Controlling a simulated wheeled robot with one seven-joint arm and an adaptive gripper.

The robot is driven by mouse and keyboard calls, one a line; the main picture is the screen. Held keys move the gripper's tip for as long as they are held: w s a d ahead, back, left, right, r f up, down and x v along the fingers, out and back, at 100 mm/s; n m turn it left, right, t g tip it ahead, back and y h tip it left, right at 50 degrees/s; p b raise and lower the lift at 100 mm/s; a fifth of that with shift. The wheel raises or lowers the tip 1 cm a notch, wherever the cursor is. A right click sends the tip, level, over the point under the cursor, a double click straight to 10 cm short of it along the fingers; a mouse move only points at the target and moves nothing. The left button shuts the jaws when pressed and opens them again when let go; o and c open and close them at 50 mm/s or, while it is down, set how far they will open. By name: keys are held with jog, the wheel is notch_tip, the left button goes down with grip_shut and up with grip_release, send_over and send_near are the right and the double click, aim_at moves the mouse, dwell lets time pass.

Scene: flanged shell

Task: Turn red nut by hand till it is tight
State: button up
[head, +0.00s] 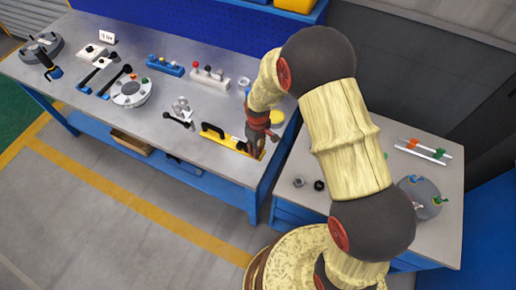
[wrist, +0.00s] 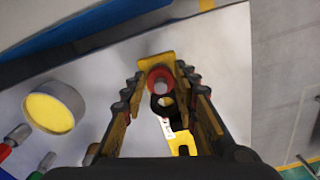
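The red nut (wrist: 161,77) shows in the wrist view as a red ring around a grey stud end, on a yellow plate (wrist: 156,58). A black ring-shaped part (wrist: 163,104) is just below it in the picture. My gripper (wrist: 161,80) is open, with one finger on each side of the nut. A small gap seems to show on both sides; contact is hard to judge. In the head view my gripper (head: 256,150) points down at the right end of the yellow fixture (head: 213,131), near the bench corner, and hides the nut.
A yellow-topped round part (wrist: 50,107) stands beside my gripper. Levers, knobs and a round flanged part (head: 131,91) are spread over the grey bench (head: 140,125). A side table (head: 290,165) holds two small nuts (head: 309,184) and a grey flanged shell (head: 420,197).

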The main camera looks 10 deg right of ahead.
jog(key=o, duration=0.3)
jog(key=shift+s, duration=0.1)
jog(key=shift+o, duration=0.2)
notch_tip(320, 180, up, 12)
dwell(0.4)
